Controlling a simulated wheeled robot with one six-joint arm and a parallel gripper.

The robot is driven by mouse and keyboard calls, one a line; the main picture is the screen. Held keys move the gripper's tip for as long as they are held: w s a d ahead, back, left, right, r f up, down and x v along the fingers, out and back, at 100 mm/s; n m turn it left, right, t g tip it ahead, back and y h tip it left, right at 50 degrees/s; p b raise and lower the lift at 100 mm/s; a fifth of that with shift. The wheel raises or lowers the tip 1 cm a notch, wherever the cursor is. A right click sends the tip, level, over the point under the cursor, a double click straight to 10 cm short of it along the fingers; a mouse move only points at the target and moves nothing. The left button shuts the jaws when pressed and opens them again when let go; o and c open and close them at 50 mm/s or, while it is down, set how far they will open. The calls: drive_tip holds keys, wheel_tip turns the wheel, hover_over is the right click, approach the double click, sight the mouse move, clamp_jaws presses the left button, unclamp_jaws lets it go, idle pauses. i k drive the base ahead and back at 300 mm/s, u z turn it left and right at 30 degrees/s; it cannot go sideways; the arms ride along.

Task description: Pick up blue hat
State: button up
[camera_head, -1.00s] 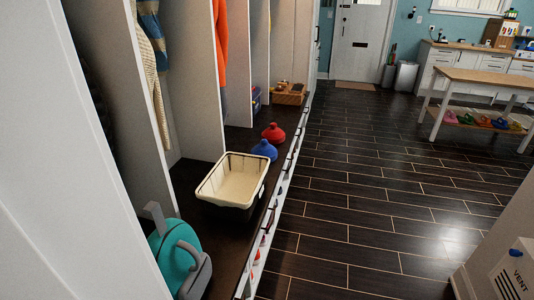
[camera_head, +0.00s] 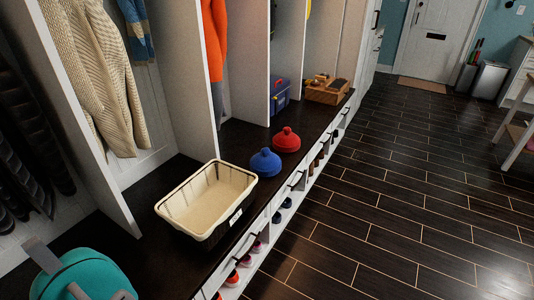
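The blue hat (camera_head: 265,162) sits on the dark bench top in the cubby row, between a cream-lined basket and a red hat (camera_head: 287,140). It looks like a knitted cap with a small knob on top, and stands upright. The red hat is just behind it to the right. My gripper is not in view.
The basket (camera_head: 207,229) stands in front of the blue hat, with a teal backpack (camera_head: 84,277) at lower left. Behind are a blue box (camera_head: 280,96) and a wooden crate (camera_head: 328,92). White dividers (camera_head: 183,75) separate the cubbies. Dark floor (camera_head: 400,200) to the right is clear.

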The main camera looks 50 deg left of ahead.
sight(265, 165)
drive_tip(key=u, duration=0.35)
drive_tip(key=i, duration=1.65)
drive_tip(key=u, duration=1.35)
drive_tip(key=i, duration=1)
drive_tip(key=u, duration=1.55)
drive_tip(key=i, duration=0.45)
drive_tip(key=u, duration=0.2)
